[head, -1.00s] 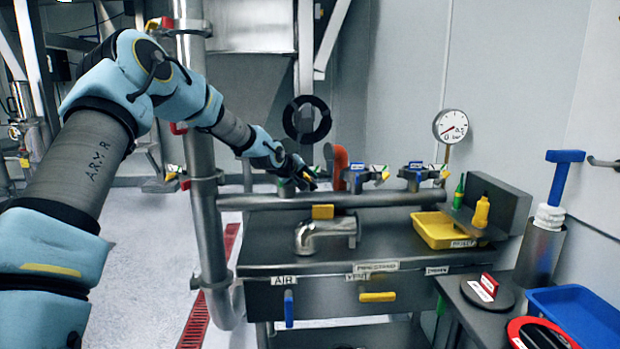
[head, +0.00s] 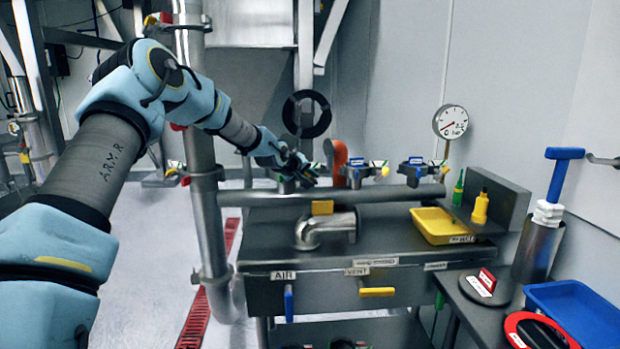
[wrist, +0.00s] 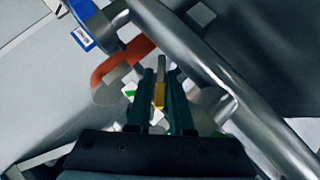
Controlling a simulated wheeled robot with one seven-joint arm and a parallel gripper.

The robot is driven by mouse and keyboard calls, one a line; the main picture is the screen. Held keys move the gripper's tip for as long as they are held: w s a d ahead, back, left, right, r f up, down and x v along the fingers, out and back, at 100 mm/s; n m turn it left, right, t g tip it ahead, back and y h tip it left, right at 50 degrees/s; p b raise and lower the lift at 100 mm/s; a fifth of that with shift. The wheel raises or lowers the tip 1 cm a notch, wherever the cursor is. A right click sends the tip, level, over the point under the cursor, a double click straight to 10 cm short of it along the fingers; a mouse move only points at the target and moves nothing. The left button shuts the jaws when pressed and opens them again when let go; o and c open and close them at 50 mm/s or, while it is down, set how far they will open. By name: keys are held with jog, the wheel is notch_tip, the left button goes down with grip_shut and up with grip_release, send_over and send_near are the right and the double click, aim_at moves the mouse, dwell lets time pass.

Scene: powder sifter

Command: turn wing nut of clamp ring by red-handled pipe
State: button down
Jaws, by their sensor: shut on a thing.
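The red-orange bent handle (head: 338,160) stands up behind the horizontal steel pipe (head: 390,196); it also shows in the wrist view (wrist: 118,66). In the wrist view, my gripper's two dark green fingers (wrist: 161,84) are shut on a small yellow piece with a grey stem (wrist: 159,94), which appears to be the wing nut. The clamp ring behind it is mostly hidden by my fingers and wrist.
Two blue-topped clamps (head: 355,172) (head: 415,170) stand further right along the pipe. A pressure gauge (head: 450,121) rises behind. A yellow tray (head: 432,230) and a steel elbow pipe (head: 322,228) rest on the bench (head: 262,262). A thick vertical pipe (head: 203,170) stands left of my gripper.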

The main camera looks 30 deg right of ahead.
jog(key=shift+d+y+b, duration=0.1)
jog(key=shift+y+b, duration=0.2)
jog(key=shift+b, duration=0.05)
jog(key=shift+s+d+m+t+y+b, duration=0.15)
jog(key=shift+m+t+y+b, duration=0.15)
jog(key=shift+m+y+b, duration=0.7)
jog(key=m+t+y+b, duration=0.1)
jog(key=y+b, duration=0.1)
jog(key=y, duration=0.1)
jog(key=shift+y, duration=0.3)
jog(key=m+t+y+b, duration=0.1)
jog(key=m+t+y, duration=0.1)
jog(key=y, duration=0.1)
jog(key=shift+d, duration=0.1)
jog(key=shift+m+t+y, duration=0.9)
jog(key=shift+m+y, duration=0.2)
jog(key=shift+y, duration=0.3)
jog(key=c, duration=0.9)
grip_release()
jog(key=shift+c, duration=0.2)
